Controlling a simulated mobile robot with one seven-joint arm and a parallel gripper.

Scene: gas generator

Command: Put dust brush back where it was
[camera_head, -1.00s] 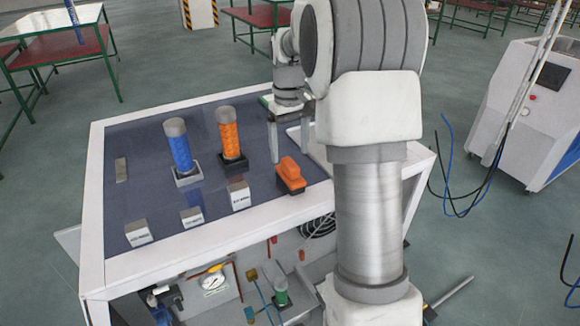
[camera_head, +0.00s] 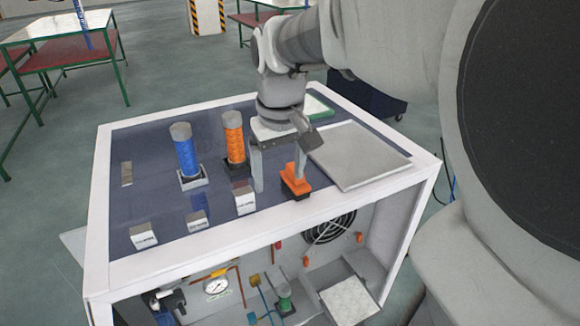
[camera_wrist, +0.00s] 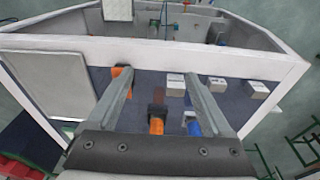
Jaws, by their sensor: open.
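The dust brush appears to be the small orange piece with a dark base (camera_head: 297,187), standing on the dark top of the white cabinet near its front edge. My gripper (camera_head: 279,184) hangs above the cabinet top, fingers pointing down, open with nothing between them. Its right finger overlaps the orange piece in the head view; I cannot tell if they touch. In the wrist view the orange piece (camera_wrist: 121,78) is partly hidden by the tip of the left finger. The gripper (camera_wrist: 157,78) also shows there with its fingers wide apart.
An orange cylinder (camera_head: 233,138) and a blue cylinder (camera_head: 185,154) stand left of my gripper. White labelled blocks (camera_head: 145,236) line the front edge; one (camera_head: 243,199) is close to the left finger. A flat grey panel (camera_head: 357,158) lies on the right. The dark surface at left is mostly clear.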

